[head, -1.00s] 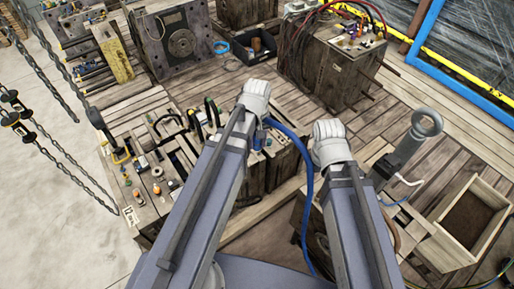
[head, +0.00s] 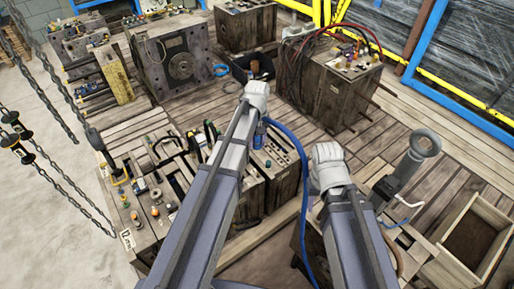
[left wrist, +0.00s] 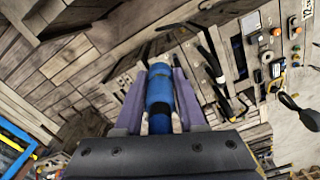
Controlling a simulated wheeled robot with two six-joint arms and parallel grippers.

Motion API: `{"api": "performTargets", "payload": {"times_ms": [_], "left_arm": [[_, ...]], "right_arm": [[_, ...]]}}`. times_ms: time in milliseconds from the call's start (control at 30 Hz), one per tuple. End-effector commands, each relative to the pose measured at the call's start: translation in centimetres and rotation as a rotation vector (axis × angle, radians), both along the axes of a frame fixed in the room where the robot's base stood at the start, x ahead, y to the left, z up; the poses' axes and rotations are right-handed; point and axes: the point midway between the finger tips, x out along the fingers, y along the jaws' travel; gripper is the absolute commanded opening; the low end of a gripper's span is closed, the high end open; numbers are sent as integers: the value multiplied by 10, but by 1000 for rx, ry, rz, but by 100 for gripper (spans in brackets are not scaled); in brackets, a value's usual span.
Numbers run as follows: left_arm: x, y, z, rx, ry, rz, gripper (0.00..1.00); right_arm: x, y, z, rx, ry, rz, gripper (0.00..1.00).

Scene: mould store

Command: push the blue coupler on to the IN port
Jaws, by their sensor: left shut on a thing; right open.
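The blue coupler (left wrist: 160,92) is upright between the two fingers of my left gripper (left wrist: 158,100) in the left wrist view. In the head view its blue body (head: 259,137) shows just below my left gripper (head: 257,118), over a wooden-looking mould block (head: 285,180). A blue hose runs from there to the lower right. Small fittings sit on the block's top beside the coupler, but I cannot tell which is the IN port. My right gripper (head: 328,172) is apart from the coupler, to the right; its fingertips are hidden by its own hand.
A block with small fittings (head: 147,215) stands at the left, with hanging chains (head: 60,180) near it. An open wooden box (head: 470,235) is at the lower right. A block with hoses (head: 340,85) stands behind.

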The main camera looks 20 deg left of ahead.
Motion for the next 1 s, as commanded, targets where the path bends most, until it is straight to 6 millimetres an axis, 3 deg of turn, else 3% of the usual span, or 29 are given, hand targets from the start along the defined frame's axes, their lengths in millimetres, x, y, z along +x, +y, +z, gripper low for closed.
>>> {"api": "performTargets", "payload": {"times_ms": [1000], "left_arm": [[107,26,0,0,0,1,0]], "right_arm": [[0,0,0,0,0,0,50]]}}
